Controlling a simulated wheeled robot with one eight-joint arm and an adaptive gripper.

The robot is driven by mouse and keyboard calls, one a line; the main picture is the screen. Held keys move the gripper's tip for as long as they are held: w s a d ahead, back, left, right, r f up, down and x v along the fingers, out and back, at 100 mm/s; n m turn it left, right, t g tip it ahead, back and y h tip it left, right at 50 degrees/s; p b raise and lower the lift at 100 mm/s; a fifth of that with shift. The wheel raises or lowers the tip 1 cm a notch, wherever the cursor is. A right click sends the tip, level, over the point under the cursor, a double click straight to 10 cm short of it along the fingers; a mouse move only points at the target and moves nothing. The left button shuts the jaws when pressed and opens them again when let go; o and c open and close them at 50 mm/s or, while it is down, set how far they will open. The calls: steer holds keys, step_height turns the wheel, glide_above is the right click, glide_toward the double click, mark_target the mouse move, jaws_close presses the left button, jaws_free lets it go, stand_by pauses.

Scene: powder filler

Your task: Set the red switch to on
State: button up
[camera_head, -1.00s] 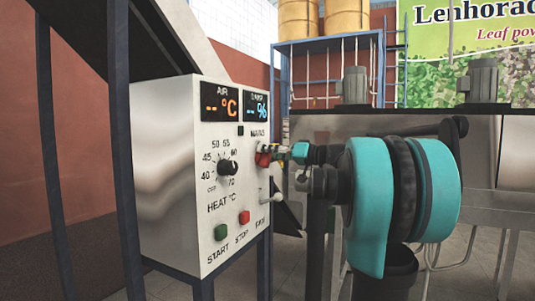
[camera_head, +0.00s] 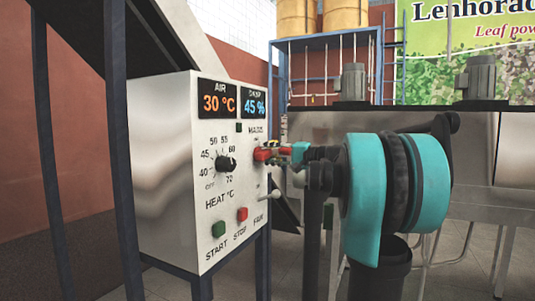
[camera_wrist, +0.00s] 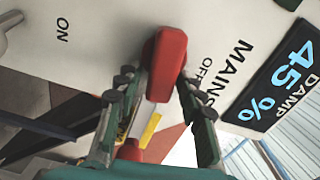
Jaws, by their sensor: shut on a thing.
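The red switch (camera_head: 261,155) is on the right part of the white control panel, under the MAINS label. In the wrist view the red switch (camera_wrist: 166,58) stands out from the panel as a long handle between my two fingers. My gripper (camera_wrist: 165,85) is shut on it, one finger on each side. The OFF print is to the right of the handle, and an ON print is farther left. In the head view my gripper (camera_head: 275,152) reaches the panel from the right. The displays read 30 °C (camera_head: 219,104) and 45 % (camera_head: 254,107).
The panel also has a black heat knob (camera_head: 227,163), a green start button (camera_head: 218,229), a red stop button (camera_head: 242,214) and a white fan lever (camera_head: 270,194). Dark blue frame posts (camera_head: 123,170) stand left of the panel. Metal machinery (camera_head: 470,150) stands behind my arm.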

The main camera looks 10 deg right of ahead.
steer(key=shift+f+m, duration=0.25)
steer(key=shift+m, duration=0.55)
steer(key=o, duration=0.8)
steer(key=shift+o, duration=0.2)
steer(key=v, duration=1.2)
